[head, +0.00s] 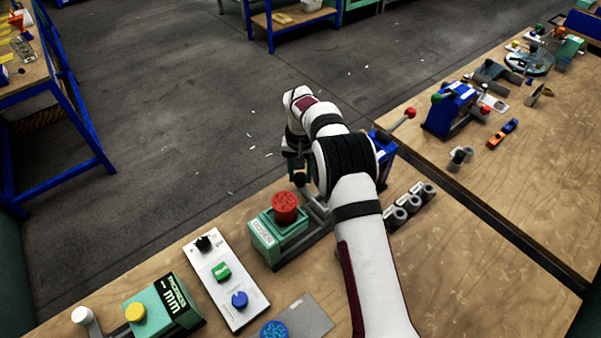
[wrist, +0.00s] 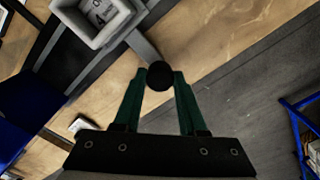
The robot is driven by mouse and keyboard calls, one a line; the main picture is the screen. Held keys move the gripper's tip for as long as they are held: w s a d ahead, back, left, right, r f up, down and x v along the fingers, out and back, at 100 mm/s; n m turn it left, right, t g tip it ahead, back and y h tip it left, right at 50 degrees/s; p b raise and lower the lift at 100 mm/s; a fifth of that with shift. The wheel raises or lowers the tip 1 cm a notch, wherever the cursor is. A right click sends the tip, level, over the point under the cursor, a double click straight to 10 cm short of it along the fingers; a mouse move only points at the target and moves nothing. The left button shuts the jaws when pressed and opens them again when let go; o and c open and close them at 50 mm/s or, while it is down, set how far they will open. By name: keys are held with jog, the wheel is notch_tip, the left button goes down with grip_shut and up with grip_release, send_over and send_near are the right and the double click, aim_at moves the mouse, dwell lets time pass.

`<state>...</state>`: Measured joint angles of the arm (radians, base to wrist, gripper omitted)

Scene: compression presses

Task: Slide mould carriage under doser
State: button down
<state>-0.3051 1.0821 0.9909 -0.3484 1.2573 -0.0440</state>
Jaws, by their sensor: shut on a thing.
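The mould carriage (wrist: 97,17) is a grey square-rimmed block with a label marked A, at the top of the wrist view. A grey bar (wrist: 142,46) runs from it to a round black knob (wrist: 159,76). My gripper (wrist: 160,80) has its green fingers shut on this knob. In the head view my gripper (head: 296,165) is just behind the doser, with the black knob (head: 299,180) at its tips. The doser (head: 264,243) is a green labelled box with a red top (head: 285,206). The arm hides most of the carriage and rail there.
A dark rail (wrist: 62,58) lies under the carriage in the wrist view. A blue press (head: 386,147) stands behind my arm, with grey cylinders (head: 411,203) in a row to the right. A button panel (head: 226,278) lies left of the doser. The table edge is close to the gripper.

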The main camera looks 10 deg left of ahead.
jog(key=s+a, duration=0.8)
jog(key=a, duration=0.1)
jog(key=shift+s, duration=0.4)
jog(key=c, duration=0.5)
grip_release()
jog(key=shift+o, duration=0.2)
jog(key=shift+d, duration=0.1)
jog(key=shift+r, duration=0.1)
notch_tip(320, 180, up, 16)
jog(key=shift+d, duration=0.1)
